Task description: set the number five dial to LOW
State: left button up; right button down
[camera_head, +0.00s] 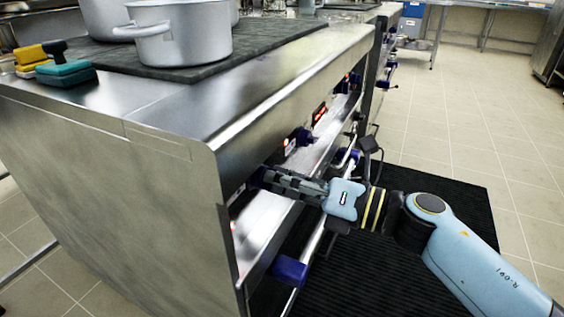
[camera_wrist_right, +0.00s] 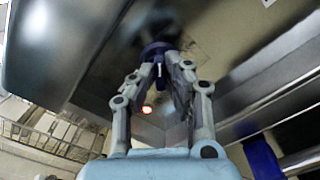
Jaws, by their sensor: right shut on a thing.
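The steel stove front carries a row of dark blue dials. The nearest dial (camera_head: 257,177) is at the tips of my right gripper (camera_head: 266,179), which reaches in from the right and is shut on it. In the right wrist view the same dial (camera_wrist_right: 157,48) sits between the fingertips of my right gripper (camera_wrist_right: 162,68). The fingers hide part of it, and I cannot read its number or setting. Another dial (camera_head: 305,137) is farther along the front, apart from the gripper. My left gripper is not in view.
A steel rail with a blue bracket (camera_head: 290,270) runs below the dials. Pots (camera_head: 186,34) stand on the dark stove top (camera_head: 235,55). A black mat (camera_head: 400,270) and clear tiled floor lie to the right.

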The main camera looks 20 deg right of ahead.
pick_arm(q)
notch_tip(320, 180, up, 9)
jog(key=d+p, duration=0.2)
jog(key=p, duration=0.8)
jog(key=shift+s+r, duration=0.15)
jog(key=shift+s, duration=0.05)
pick_arm(e)
jog(key=shift+f+m, duration=0.15)
jog(key=shift+m, duration=6.15)
jog(key=c, duration=1.4)
grip_release()
jog(key=shift+d, duration=0.1)
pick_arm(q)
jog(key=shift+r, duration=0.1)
pick_arm(e)
jog(key=v, duration=1.2)
